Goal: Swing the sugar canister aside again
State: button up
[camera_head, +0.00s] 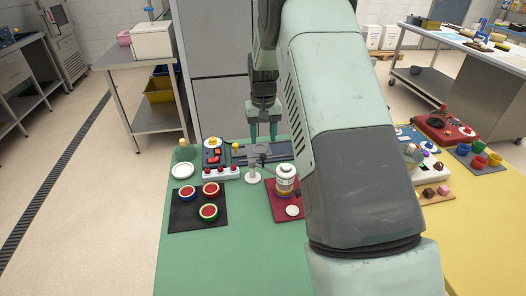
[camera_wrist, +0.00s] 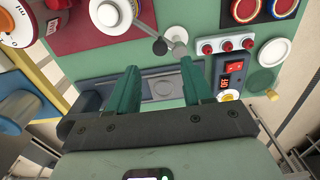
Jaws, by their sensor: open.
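The sugar canister (camera_head: 285,178) is a white jar with coloured bands, standing at the red mat (camera_head: 275,208) on the green table. My gripper (camera_head: 263,130) is open and empty, fingers pointing down, behind the canister and post near the table's far edge. Its teal fingers (camera_wrist: 160,82) show in the wrist view with nothing between them.
A dark grey tray-like fixture (camera_head: 250,152) lies below my gripper. A red-button strip (camera_head: 221,173) and a switch panel (camera_head: 213,156) stand left. Red-topped round pieces sit on a black mat (camera_head: 185,215). The front of the green table (camera_head: 240,265) is clear.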

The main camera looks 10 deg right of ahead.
aim_at(263, 155)
notch_tip(263, 155, down, 7)
jog(key=shift+r, duration=0.15)
grip_shut()
dwell(0.4)
